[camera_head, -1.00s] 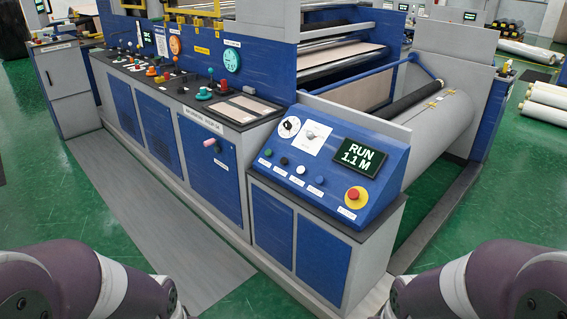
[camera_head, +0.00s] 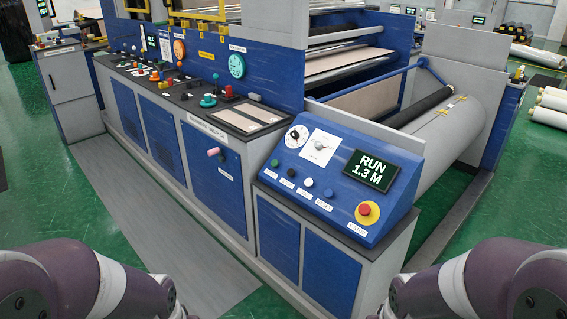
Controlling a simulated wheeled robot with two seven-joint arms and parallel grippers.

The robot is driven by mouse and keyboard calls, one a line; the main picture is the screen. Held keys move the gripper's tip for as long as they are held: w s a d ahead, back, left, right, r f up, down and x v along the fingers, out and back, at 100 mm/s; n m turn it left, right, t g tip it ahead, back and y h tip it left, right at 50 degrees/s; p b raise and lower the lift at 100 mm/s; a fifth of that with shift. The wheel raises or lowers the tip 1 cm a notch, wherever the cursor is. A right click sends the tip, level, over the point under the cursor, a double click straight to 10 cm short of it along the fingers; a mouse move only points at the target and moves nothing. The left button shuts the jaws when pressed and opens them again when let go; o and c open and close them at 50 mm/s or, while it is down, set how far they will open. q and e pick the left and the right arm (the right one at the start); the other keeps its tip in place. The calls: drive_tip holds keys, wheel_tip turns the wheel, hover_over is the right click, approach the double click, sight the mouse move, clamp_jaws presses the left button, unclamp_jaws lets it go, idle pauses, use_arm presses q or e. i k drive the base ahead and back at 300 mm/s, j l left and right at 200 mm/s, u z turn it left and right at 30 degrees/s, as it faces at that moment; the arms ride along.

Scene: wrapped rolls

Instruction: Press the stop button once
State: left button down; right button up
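The blue sloped control panel (camera_head: 310,215) stands at the right end of the machine. A red mushroom button on a yellow base (camera_head: 367,212) sits at the lower right. The display (camera_head: 371,171) reads RUN 1.3 M. My two arms show at the bottom corners, apart from the panel; both grippers are out of view.
A longer console (camera_head: 185,100) with several knobs, buttons and gauges runs to the left. A pink knob (camera_head: 213,152) sticks out from its front. A large roller (camera_head: 440,135) lies behind the panel. The floor in front is clear, with a grey walkway strip (camera_head: 150,215).

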sight(291, 172)
drive_tip(key=i+j+u, duration=0.2)
drive_tip(key=i, duration=2.05)
drive_tip(key=l, duration=0.1)
